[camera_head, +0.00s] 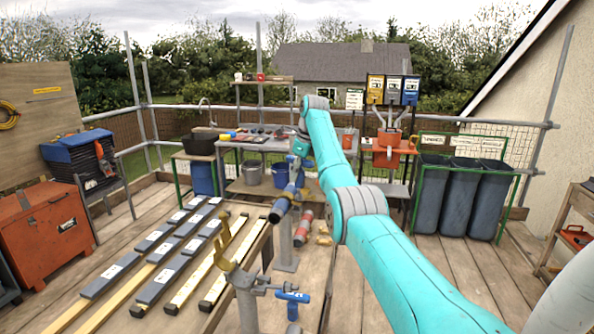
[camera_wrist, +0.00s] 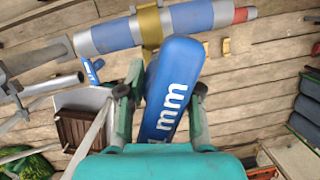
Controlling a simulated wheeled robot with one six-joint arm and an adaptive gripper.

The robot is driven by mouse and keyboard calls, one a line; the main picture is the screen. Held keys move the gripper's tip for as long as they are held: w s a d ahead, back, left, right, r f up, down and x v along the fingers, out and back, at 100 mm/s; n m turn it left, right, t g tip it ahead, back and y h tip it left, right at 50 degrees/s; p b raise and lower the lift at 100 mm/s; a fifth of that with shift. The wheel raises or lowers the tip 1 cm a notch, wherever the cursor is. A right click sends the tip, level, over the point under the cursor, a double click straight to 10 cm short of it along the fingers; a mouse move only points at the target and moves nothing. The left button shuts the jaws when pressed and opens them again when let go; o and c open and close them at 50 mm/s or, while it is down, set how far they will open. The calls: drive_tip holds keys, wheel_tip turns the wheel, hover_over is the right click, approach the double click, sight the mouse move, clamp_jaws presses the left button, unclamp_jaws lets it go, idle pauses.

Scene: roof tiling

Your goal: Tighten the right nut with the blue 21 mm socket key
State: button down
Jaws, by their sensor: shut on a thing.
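The blue key (camera_wrist: 168,95), with white lettering ending in "mm", is between the two fingers of my gripper (camera_wrist: 163,92) in the wrist view. My gripper is shut on it. In the head view my gripper (camera_head: 294,182) is at the end of the teal arm, above the wooden deck near a grey post. Beyond the key, a blue and grey cylinder (camera_wrist: 195,17) with a brass band and red end crosses the top of the wrist view. The key's working end is hidden. I cannot make out the right nut or whether the key touches it.
A grey stand with a yellow fork (camera_head: 226,250) and a blue T-handle (camera_head: 291,297) stands in front. Long dark and yellow bars (camera_head: 185,260) lie at the left. Behind are a workbench (camera_head: 262,145) and grey bins (camera_head: 465,195). Bare deck shows at front left.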

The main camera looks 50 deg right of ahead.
sight(299, 189)
drive_tip(key=shift+s+f, duration=0.1)
drive_tip(key=shift+f, duration=2.25)
drive_tip(key=m, duration=0.3)
drive_tip(key=shift+f+m+h, duration=0.1)
drive_tip(key=shift+m+h, duration=0.2)
drive_tip(key=shift+h, duration=0.1)
drive_tip(key=m, duration=0.2)
drive_tip(key=m+h, duration=0.1)
drive_tip(key=m, duration=0.1)
drive_tip(key=shift+d+m+g, duration=0.2)
drive_tip(key=shift+m+g, duration=0.1)
drive_tip(key=shift+m, duration=0.1)
drive_tip(key=shift+n, duration=0.4)
drive_tip(key=shift+r, duration=3.3)
drive_tip(key=shift+d, duration=0.1)
